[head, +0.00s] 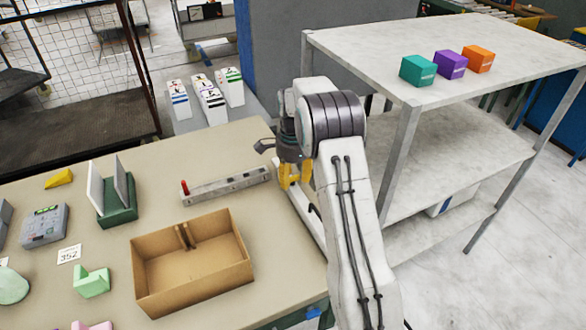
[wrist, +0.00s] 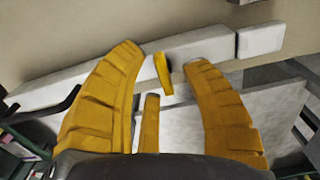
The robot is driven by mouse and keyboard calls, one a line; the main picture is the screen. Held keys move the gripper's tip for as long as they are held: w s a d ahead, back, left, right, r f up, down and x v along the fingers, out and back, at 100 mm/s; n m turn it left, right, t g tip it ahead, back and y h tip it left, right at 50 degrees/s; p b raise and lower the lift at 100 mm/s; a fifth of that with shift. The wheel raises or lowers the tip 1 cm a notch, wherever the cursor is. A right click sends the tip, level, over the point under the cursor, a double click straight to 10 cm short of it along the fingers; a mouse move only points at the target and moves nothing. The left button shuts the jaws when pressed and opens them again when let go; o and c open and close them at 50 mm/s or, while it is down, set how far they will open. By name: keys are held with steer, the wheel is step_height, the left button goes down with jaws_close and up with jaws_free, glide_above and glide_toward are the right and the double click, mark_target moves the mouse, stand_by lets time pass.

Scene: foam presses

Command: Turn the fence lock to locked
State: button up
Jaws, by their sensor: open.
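A long pale bar, which looks like the fence (wrist: 85,83), runs across the wrist view. A small yellow lever (wrist: 163,74) sits on it, probably the fence lock; it points roughly across the bar. My gripper (wrist: 165,57) is open, with one yellow finger on each side of the lever and visible gaps between. Another short yellow finger part shows below the lever. In the head view my gripper (head: 295,182) is over the table's right edge, above a pale bar (head: 308,222); the lever is hidden there behind my gripper and arm.
An open cardboard box (head: 190,292) stands on the table (head: 150,175), left of my arm. A grey strip with a red knob (head: 225,186) lies behind it. A shelf rack (head: 410,125) with teal, purple and orange blocks stands close on the right.

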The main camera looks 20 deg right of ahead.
mark_target(293, 178)
step_height(293, 178, up, 12)
stand_by(0.6)
steer(key=shift+f, duration=0.1)
stand_by(0.4)
